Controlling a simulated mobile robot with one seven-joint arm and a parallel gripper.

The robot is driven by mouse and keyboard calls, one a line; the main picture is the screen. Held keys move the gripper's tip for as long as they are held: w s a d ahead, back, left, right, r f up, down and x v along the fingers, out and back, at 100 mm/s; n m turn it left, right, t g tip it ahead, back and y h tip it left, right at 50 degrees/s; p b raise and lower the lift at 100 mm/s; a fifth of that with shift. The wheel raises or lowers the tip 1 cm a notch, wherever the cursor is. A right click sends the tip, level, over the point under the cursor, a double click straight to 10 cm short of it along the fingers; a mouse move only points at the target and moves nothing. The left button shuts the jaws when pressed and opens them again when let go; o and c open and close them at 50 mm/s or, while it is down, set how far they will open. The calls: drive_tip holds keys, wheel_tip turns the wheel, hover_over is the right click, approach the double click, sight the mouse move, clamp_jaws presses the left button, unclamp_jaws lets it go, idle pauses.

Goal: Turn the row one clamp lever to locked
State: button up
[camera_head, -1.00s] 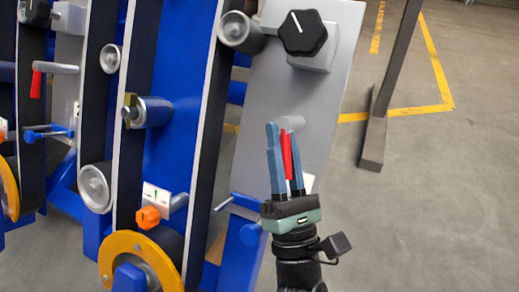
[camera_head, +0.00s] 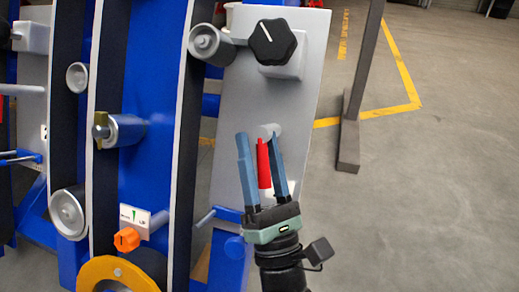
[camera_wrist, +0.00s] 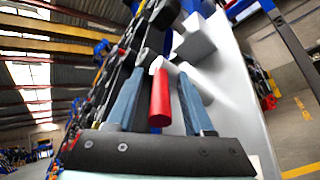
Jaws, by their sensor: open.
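A clamp lever with a red handle (camera_head: 264,165) hangs from a grey pivot (camera_head: 268,130) on the light grey side plate (camera_head: 235,130). The handle points down, with a slight tilt. My gripper (camera_head: 261,138) is open, with one blue finger on each side of the red handle. In the wrist view, the red handle (camera_wrist: 160,98) stands between the two fingers (camera_wrist: 158,92) with gaps on both sides. The handle's lower end is close to the gripper's palm. I cannot read any row or lock marking near it.
A black knob (camera_head: 273,41) sits above the lever on the same plate. An orange knob (camera_head: 127,239) with a white label (camera_head: 133,219), rollers and dark belts lie to the left. A grey post (camera_head: 350,130) stands to the right, with open floor around it.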

drive_tip(key=p+v, duration=0.4)
drive_tip(key=v, duration=0.9)
